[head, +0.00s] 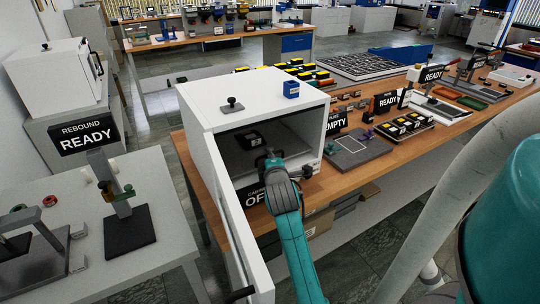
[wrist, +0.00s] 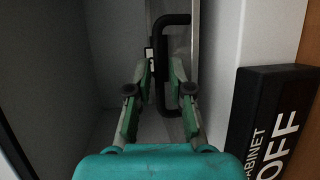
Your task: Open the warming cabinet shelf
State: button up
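The warming cabinet (head: 255,97) is a white box on the wooden bench. Its door (head: 236,235) stands open, swung toward the front left. A dark grey shelf (head: 292,128) shows inside, with a small black item (head: 249,139) on it. My gripper (head: 271,155) reaches into the cabinet opening. In the wrist view, a black bar handle (wrist: 160,95) lies between the fingers of my gripper (wrist: 164,65). The fingers are apart, with gaps beside the handle; contact is not clear. The head view of the handle is hidden by my gripper.
A black sign (wrist: 268,130) reading "CABINET OFF" stands close beside the cabinet opening. A grey pad (head: 350,147) and a rack of vials (head: 405,125) are to the right.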

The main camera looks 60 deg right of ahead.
jog(key=shift+x, duration=0.8)
jog(key=shift+c, duration=0.3)
grip_shut()
